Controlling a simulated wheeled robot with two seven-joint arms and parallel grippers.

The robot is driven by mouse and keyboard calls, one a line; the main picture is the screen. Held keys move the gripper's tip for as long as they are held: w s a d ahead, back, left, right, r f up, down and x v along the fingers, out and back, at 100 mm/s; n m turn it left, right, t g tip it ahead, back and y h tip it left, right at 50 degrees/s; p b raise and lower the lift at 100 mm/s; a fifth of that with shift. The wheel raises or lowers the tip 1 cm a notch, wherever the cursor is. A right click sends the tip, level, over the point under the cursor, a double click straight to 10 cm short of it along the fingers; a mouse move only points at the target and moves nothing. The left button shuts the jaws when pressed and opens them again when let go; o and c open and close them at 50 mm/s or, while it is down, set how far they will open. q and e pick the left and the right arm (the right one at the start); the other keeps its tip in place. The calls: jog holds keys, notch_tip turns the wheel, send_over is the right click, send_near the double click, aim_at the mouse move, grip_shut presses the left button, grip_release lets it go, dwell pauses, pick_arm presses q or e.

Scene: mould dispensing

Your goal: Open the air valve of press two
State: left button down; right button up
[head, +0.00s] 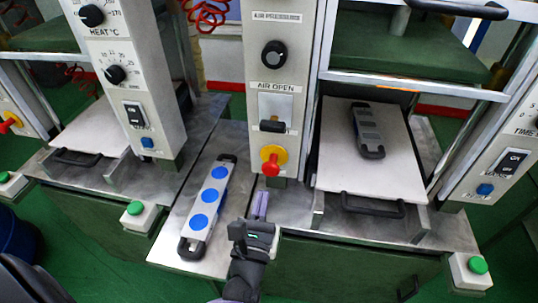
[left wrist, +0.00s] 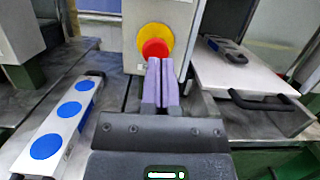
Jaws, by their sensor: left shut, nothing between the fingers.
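A grey control column in the middle of the head view bears the label "AIR OPEN" (head: 275,87). Below it is a plate with a black air valve lever (head: 272,126), its dark handle lying sideways. Under the lever is a red knob on a yellow disc (head: 271,160); it also shows in the left wrist view (left wrist: 155,48). My left gripper (head: 260,205) is below the red knob, its purple fingers shut and empty. In the left wrist view the gripper (left wrist: 162,85) points at the column, tips just below the knob. The lever is out of that view. My right gripper is not in view.
A mould with blue discs (head: 207,200) lies on the metal bench left of my gripper. A dark mould (head: 367,130) lies on the pale plate (head: 340,170) at right, with a black front handle (head: 372,205). Green-button boxes (head: 139,215) line the front. A black dial (head: 274,54) sits above the label.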

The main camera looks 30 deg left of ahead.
aim_at(276, 106)
pick_arm(q)
jog(key=x, duration=0.6)
jog(key=p+x, duration=0.1)
jog(key=x, duration=0.3)
jog(key=shift+r, duration=0.35)
notch_tip(276, 106, up, 3)
jog(key=shift+s+r+p, duration=0.1)
jog(key=shift+r+p, duration=0.1)
jog(key=shift+p, duration=1)
notch_tip(276, 106, up, 5)
jog(key=p, duration=0.4)
jog(key=shift+f, duration=0.2)
jog(key=shift+b, duration=0.3)
